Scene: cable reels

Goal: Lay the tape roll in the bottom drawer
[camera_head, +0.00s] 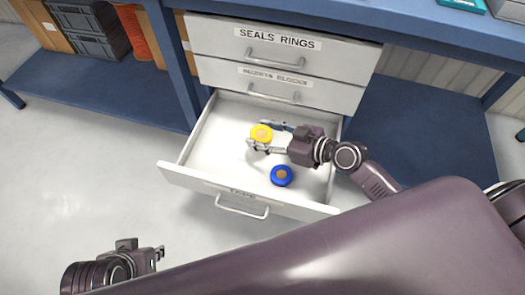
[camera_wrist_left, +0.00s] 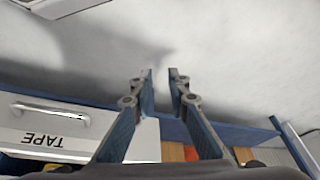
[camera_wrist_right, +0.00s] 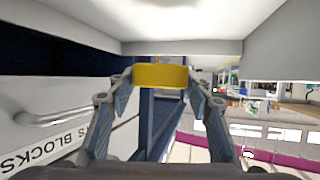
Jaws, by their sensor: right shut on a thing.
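The yellow tape roll (camera_head: 261,133), with a tan centre, is between the fingertips of my right gripper (camera_head: 263,138), which is shut on it. It also shows edge-on as a yellow band in the right wrist view (camera_wrist_right: 160,75). The bottom drawer (camera_head: 216,163) is pulled out and labelled TAPE. The roll is over its inside, towards the back; I cannot tell whether it touches the floor. My left gripper (camera_head: 159,253) is outside the drawer at the lower left. The left wrist view shows its fingers (camera_wrist_left: 160,73) apart, with nothing between them.
A blue tape roll (camera_head: 282,175) lies in the same drawer, nearer the front. The SEALS RINGS drawer (camera_head: 281,43) and the BLOCKS drawer (camera_head: 280,83) above are closed. Dark crates (camera_head: 92,32) stand on the blue shelf at the left. The drawer's left part is clear.

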